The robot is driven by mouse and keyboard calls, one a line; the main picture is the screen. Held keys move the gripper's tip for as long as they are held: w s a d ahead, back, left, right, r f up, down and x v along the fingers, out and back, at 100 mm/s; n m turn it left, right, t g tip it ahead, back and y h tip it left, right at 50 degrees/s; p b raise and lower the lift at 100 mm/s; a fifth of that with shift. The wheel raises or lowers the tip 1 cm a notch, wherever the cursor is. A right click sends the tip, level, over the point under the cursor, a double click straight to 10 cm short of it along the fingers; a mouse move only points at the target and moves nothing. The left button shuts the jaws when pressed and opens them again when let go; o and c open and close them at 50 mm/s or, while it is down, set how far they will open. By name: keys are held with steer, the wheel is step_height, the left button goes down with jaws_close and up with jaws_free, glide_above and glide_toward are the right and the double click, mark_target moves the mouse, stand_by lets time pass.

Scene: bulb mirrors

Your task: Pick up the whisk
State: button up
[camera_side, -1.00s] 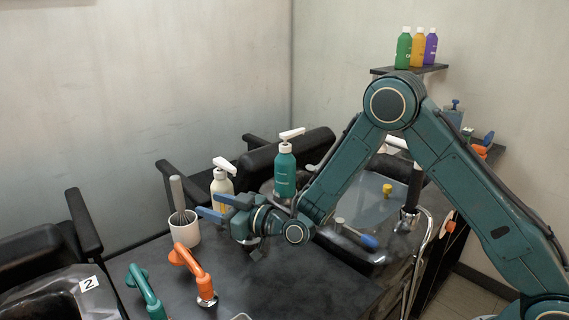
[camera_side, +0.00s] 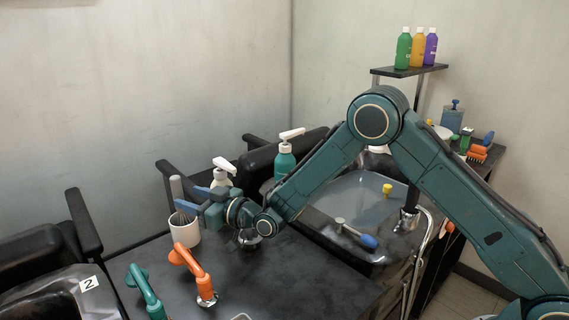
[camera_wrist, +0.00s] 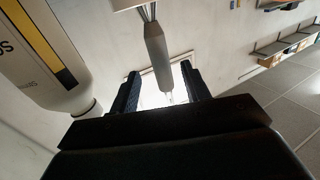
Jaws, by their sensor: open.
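The whisk (camera_side: 176,187) stands in a white cup (camera_side: 186,234) on the dark tabletop, its grey handle up and its wires down in the cup. My gripper (camera_side: 186,197) is at the whisk in the side view, its blue fingers apart and level with the lower handle and upper wires. In the wrist view the whisk's grey handle (camera_wrist: 157,52) runs between the two dark fingers of my gripper (camera_wrist: 161,74), with a gap on each side. Its wires (camera_wrist: 148,12) and the cup's rim (camera_wrist: 128,4) show at the top edge.
A cream pump bottle (camera_side: 221,178) stands close behind my gripper and fills the left of the wrist view (camera_wrist: 45,50). A teal pump bottle (camera_side: 284,161) stands farther back. An orange hair dryer (camera_side: 194,272) and a teal one (camera_side: 146,290) stand in front.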

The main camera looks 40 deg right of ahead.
mark_target(181, 194)
steer(key=shift+x, duration=2.5)
steer(key=shift+r, duration=0.1)
jaws_close()
